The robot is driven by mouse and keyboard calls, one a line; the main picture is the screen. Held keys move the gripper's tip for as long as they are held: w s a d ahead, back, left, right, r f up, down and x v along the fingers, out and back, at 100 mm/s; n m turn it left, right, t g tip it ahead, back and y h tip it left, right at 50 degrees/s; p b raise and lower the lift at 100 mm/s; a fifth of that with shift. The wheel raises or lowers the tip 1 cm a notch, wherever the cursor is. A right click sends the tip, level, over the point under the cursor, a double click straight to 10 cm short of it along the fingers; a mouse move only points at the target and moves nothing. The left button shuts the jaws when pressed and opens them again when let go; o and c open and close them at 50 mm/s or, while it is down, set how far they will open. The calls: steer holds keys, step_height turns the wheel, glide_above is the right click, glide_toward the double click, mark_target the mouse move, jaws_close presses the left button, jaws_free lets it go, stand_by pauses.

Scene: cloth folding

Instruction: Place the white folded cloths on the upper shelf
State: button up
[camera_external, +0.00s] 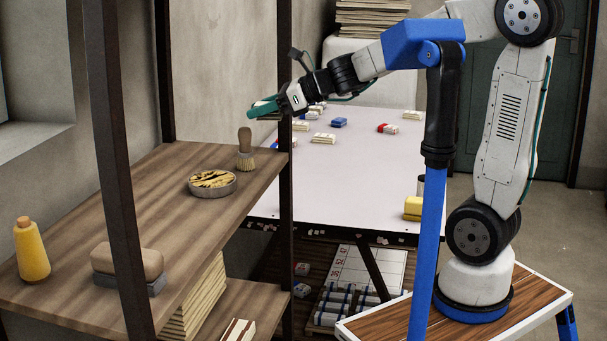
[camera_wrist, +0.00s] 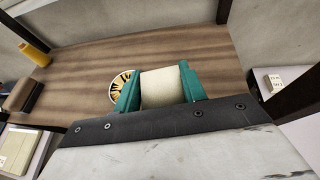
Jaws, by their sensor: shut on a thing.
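My gripper (camera_external: 264,107) has teal fingers and is shut on a white folded cloth (camera_wrist: 161,87), which shows between the fingers in the wrist view. In the external view the gripper is above the back right end of the wooden upper shelf (camera_external: 150,195), close to the dark post, and the held cloth is mostly hidden. Several other white folded cloths lie on the white table, one (camera_external: 323,138) near the shelf, one (camera_external: 300,125) behind it and another (camera_external: 412,115) at the far right.
The upper shelf holds a brush (camera_external: 245,150), a round tin (camera_external: 212,183), a block brush (camera_external: 127,265) and a yellow bottle (camera_external: 31,250). Blue (camera_external: 339,122) and red (camera_external: 387,128) bundles lie on the table. Dark posts (camera_external: 286,200) frame the shelf. Its middle has bare wood.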

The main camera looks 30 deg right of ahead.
steer(key=s+a+r+n+g+y, duration=0.1)
steer(key=s+a+r+n+g, duration=0.1)
steer(key=s+a, duration=0.5)
steer(key=s+a+r+n+g+y, duration=0.1)
steer(key=s+a+r+n+g, duration=0.2)
steer(key=a, duration=0.8)
steer(key=s+a+f+g, duration=0.1)
steer(key=s+a+f, duration=0.2)
steer(key=s+a, duration=0.1)
steer(key=s+a+f+n+g, duration=0.1)
steer(key=s+a+f, duration=0.3)
steer(key=a, duration=0.2)
steer(key=s+a+f+n+g, duration=0.1)
steer(key=s+a+f, duration=0.2)
steer(key=s+a, duration=0.1)
steer(key=shift+s+a+f+y, duration=0.1)
steer(key=shift+a+f+y, duration=0.2)
steer(key=shift+a, duration=0.25)
steer(key=shift+f, duration=3.05)
steer(key=shift+f, duration=0.65)
steer(key=o, duration=1.1)
steer(key=shift+d+r, duration=0.1)
